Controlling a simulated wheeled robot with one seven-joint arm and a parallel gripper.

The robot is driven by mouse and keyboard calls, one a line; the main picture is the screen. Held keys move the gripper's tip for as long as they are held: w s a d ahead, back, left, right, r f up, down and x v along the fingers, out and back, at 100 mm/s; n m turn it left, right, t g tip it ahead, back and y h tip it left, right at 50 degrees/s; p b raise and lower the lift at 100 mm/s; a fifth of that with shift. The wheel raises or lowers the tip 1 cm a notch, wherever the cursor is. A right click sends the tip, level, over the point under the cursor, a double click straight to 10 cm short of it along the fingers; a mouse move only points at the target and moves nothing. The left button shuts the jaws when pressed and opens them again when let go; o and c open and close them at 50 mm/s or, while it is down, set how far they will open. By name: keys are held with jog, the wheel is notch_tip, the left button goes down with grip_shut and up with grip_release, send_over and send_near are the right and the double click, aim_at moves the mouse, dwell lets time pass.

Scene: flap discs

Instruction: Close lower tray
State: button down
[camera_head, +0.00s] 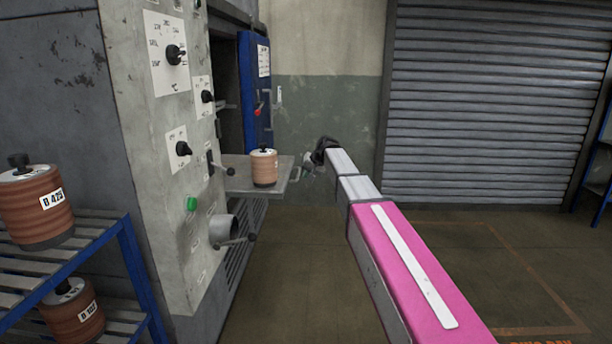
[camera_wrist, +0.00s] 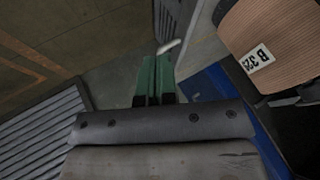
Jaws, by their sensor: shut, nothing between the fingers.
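The lower tray (camera_head: 230,183) is a flat grey shelf sticking out of the grey machine, in the middle of the head view. A brown stack of flap discs (camera_head: 264,168) stands upright on it. A small pale bar (camera_wrist: 168,47) shows just beyond the fingertips. I cannot tell whether the fingers touch the tray.
The machine's front panel (camera_head: 165,140) has several black knobs and levers. A blue door (camera_head: 255,85) stands open behind the tray. A blue rack (camera_head: 100,245) with more disc stacks is at the left. A grey roller shutter (camera_head: 490,100) is at the back. The floor below the tray is clear.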

aim_at(235, 184)
jog(key=w+a+f, duration=0.3)
jog(key=a+f, duration=0.3)
jog(key=a, duration=0.1)
jog(key=shift+a, duration=0.25)
jog(key=shift+a, duration=0.15)
jog(key=a, duration=1.6)
jog(key=w+a, duration=0.1)
jog(key=a, duration=0.7)
